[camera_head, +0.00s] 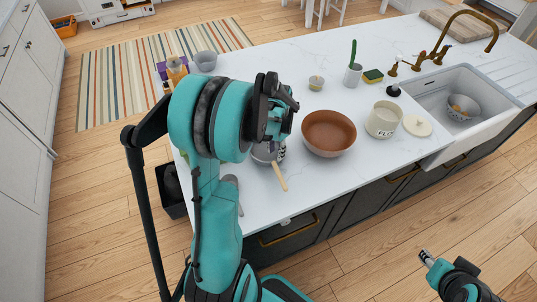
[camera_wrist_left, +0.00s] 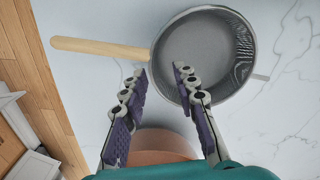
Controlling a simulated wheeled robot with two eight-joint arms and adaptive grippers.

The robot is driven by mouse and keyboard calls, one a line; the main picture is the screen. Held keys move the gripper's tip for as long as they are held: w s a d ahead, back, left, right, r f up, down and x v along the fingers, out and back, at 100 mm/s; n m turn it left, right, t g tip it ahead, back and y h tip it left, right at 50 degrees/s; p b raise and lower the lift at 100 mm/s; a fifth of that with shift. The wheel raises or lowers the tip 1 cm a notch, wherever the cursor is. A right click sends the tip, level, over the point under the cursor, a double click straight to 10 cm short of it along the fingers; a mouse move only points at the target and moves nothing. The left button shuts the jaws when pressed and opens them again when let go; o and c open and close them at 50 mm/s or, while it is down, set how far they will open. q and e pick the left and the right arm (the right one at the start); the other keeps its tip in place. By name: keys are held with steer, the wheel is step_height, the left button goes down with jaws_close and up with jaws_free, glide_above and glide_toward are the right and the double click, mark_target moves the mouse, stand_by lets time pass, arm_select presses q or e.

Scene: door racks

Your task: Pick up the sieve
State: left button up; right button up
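The sieve (camera_head: 263,153) is a grey round bowl with a light wooden handle, on the white counter and partly hidden behind my left gripper in the head view. In the left wrist view the sieve (camera_wrist_left: 205,50) lies ahead of the fingers, with its handle pointing left and a small prong at its right rim. My left gripper (camera_wrist_left: 160,72) is open and empty above the counter. Its fingertips are near the handle's joint with the bowl, the right finger overlapping the rim in view. My right gripper (camera_head: 428,258) is low at the right, away from the counter; its fingers are unclear.
A brown bowl (camera_head: 329,132) stands right beside the sieve. A cream canister (camera_head: 383,119), its lid (camera_head: 417,126) and a sink (camera_head: 440,97) are further right. A grey cup (camera_head: 205,61) stands at the back left. The counter's front middle is clear.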

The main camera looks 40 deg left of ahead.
arm_select(q)
steer(key=f, duration=0.4)
steer(key=shift+w+d+f+b, duration=0.1)
steer(key=shift+d+b, duration=0.1)
steer(key=shift+b, duration=0.15)
jaws_close()
